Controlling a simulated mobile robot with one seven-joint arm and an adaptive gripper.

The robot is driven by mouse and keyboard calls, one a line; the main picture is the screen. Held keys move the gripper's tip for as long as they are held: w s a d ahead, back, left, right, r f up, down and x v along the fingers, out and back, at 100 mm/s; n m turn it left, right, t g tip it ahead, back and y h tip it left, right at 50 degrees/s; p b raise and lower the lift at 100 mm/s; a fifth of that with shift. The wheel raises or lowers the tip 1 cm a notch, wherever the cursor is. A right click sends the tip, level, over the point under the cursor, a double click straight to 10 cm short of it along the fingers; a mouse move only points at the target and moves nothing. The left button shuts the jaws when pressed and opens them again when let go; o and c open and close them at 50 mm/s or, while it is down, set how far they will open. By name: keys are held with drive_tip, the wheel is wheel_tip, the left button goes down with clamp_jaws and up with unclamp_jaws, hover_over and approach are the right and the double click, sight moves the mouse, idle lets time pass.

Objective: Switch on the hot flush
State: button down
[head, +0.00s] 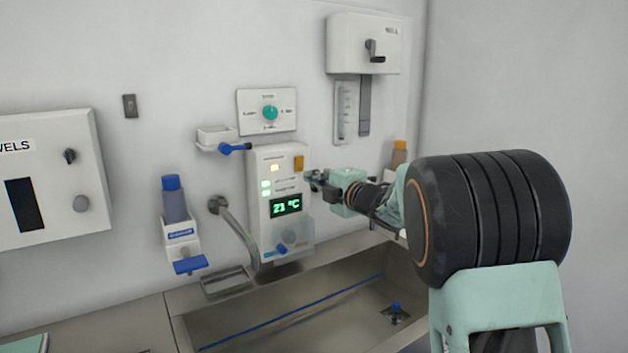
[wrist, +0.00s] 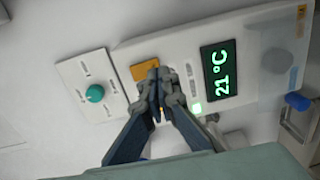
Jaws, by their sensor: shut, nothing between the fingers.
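The white control unit (head: 284,215) hangs on the wall above the sink. No label reading hot flush is legible. My gripper (head: 314,180) is shut and empty at the unit's right edge. In the wrist view its fingertips (wrist: 158,72) overlap the edge of the orange patch (wrist: 143,70); contact cannot be told. The fingers partly hide the lights and small labels beside it.
A dial plate with a green knob (head: 270,112) is above the unit. A curved metal spout (head: 235,228) and a blue-levered dispenser (head: 181,230) are to its left. The steel sink (head: 330,315) lies below. A crank box (head: 364,44) hangs upper right.

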drive_tip(key=f+b+v, duration=0.1)
drive_tip(key=v, duration=0.9)
drive_tip(key=shift+f, duration=0.4)
